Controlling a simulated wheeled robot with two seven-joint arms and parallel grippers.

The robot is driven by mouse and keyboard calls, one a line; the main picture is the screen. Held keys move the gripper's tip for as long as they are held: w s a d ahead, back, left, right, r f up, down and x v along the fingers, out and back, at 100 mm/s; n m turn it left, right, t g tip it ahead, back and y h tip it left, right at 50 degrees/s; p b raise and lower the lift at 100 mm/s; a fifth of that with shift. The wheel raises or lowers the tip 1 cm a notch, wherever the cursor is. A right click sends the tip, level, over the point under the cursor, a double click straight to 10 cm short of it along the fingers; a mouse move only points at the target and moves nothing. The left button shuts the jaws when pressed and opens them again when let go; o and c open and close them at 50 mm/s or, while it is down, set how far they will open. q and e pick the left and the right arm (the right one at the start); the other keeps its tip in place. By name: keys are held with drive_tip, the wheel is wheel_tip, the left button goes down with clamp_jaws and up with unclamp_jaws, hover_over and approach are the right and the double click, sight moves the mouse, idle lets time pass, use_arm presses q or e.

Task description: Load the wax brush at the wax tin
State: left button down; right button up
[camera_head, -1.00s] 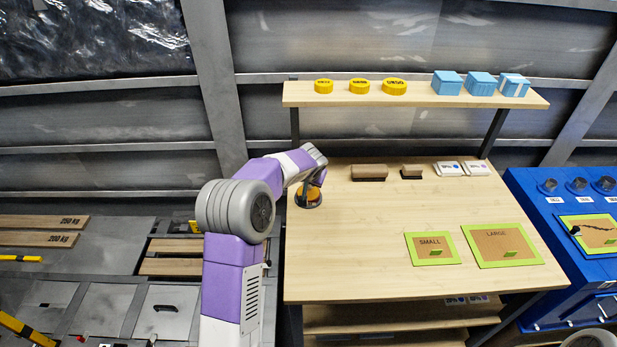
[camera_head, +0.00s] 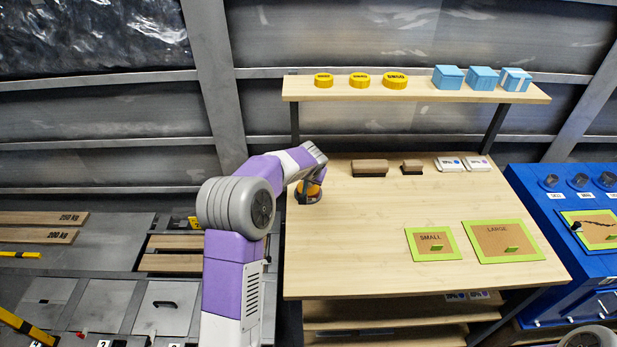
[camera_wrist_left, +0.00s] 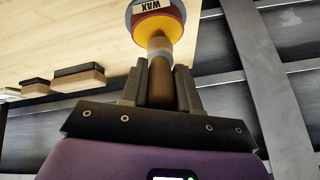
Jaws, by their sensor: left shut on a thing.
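The wax tin (camera_head: 307,196) stands at the back left of the wooden bench, partly covered by my left arm. In the left wrist view the tin (camera_wrist_left: 157,22) is round and yellow-orange with a grey rim and a WAX label. My left gripper (camera_wrist_left: 160,78) is shut on the wooden handle of the wax brush (camera_wrist_left: 160,66). The brush's pale head end points at the tin and overlaps it in view; I cannot tell whether it touches the wax. In the head view my left gripper is mostly hidden by its own wrist. My right gripper is out of view.
Brown-and-black blocks (camera_head: 370,168) and white labelled boxes (camera_head: 449,163) line the bench's back. A shelf (camera_head: 420,93) above holds yellow tins and blue boxes. Green-framed SMALL (camera_head: 430,256) and LARGE (camera_head: 485,256) panels lie front right. The bench middle is clear.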

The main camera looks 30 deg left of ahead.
use_arm(q)
drive_tip(key=shift+f+b, duration=0.65)
drive_tip(key=shift+b, duration=0.05)
idle(1.6)
drive_tip(key=shift+r+p, duration=2.4)
drive_tip(key=shift+r, duration=1.2)
drive_tip(key=shift+d+f, duration=0.1)
